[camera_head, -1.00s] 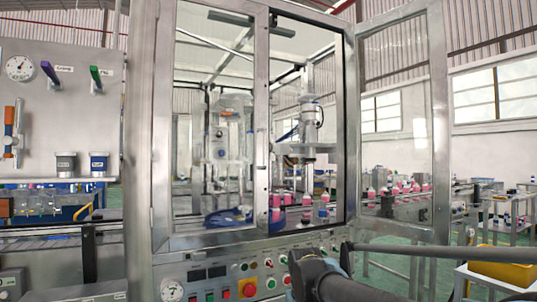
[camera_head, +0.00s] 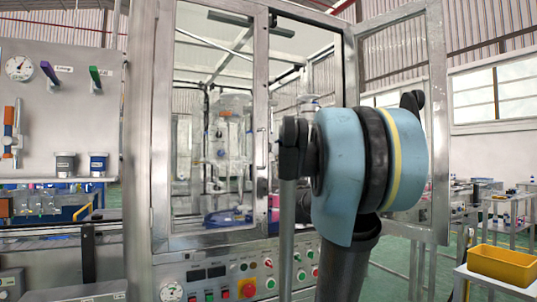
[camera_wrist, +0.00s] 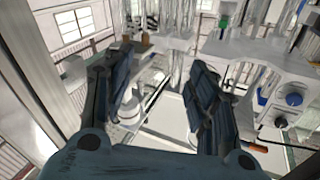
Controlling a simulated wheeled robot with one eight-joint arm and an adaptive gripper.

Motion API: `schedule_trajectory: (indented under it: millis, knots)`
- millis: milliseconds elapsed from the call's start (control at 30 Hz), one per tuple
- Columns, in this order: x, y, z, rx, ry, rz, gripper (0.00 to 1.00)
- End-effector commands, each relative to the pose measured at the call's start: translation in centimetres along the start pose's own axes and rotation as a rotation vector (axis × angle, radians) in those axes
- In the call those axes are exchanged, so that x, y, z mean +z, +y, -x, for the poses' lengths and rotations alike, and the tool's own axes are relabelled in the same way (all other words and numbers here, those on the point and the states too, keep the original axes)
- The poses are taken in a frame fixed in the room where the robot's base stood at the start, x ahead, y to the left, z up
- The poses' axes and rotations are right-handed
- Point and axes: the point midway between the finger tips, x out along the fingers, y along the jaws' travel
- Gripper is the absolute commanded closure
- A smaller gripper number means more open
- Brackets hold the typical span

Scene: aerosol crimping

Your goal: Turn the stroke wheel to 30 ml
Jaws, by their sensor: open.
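My gripper (camera_wrist: 163,62) shows in the wrist view with its two dark fingers spread wide apart and nothing between them. Beyond the fingers are the white and clear inner parts of a machine, blurred and partly covered by the fingers. In the head view my arm covers the open doorway of the machine cabinet (camera_head: 158,130), and the gripper is hidden there.
The open glass door's metal frame (camera_head: 438,120) stands right of my arm, and a glazed panel closes the left half. A control panel (camera_head: 215,285) with buttons and a red emergency stop (camera_head: 248,289) lies below. A yellow bin (camera_head: 502,264) stands at right.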

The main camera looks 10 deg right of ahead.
Motion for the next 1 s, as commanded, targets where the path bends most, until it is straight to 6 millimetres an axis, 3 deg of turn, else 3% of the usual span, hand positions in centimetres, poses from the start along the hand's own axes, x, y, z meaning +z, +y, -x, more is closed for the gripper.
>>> schedule_trajectory:
  millis: [100, 300, 633, 1000]
  knots:
    - [-3.6, -2.4, -2.5, -0.133, 0.107, -0.027, 0.47]
    - [-6.5, -5.5, -4.2, -0.313, 0.192, -0.060, 0.47]
    - [-7.6, -7.2, -5.8, -0.384, 0.211, -0.073, 0.47]
    - [-8.9, -9.4, -11.2, -0.382, 0.211, -0.073, 0.47]
